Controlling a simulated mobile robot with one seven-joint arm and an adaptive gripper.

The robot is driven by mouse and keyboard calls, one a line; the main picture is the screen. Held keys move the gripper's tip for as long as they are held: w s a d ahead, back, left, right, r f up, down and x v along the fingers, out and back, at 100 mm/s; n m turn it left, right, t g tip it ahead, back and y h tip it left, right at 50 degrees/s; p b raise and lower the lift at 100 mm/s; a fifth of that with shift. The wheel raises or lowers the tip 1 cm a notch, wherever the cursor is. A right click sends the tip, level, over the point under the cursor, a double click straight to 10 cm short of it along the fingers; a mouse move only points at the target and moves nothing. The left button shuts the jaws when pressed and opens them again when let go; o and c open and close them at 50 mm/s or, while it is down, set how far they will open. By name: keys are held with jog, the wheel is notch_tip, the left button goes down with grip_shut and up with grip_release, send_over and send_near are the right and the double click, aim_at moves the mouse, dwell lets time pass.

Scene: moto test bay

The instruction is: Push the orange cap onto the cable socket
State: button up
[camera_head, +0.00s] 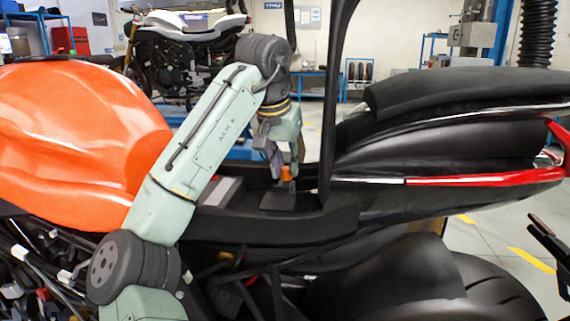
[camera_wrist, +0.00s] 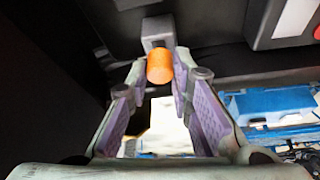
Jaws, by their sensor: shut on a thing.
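The orange cap (camera_head: 287,174) is small and held at the tips of my gripper (camera_head: 283,162), above the dark tray under the bike's seat area. In the wrist view my gripper (camera_wrist: 160,75) has its purple-padded fingers closing in on either side of the orange cap (camera_wrist: 159,67). A grey block that looks like the cable socket (camera_wrist: 156,29) is right behind the cap in line with it. I cannot tell whether cap and socket touch. In the head view the socket cannot be made out clearly.
An orange tank (camera_head: 75,130) is at left and a black seat and tail (camera_head: 450,130) at right. A black upright bar (camera_head: 336,90) rises close to the right of my gripper. Loose cables (camera_head: 50,265) hang at lower left. A light battery-like box (camera_wrist: 290,18) is at upper right.

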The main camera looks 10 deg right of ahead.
jog(key=shift+f, duration=0.6)
jog(key=o, duration=0.8)
jog(key=shift+o, duration=0.2)
jog(key=v, duration=1.2)
jog(key=shift+w, duration=0.1)
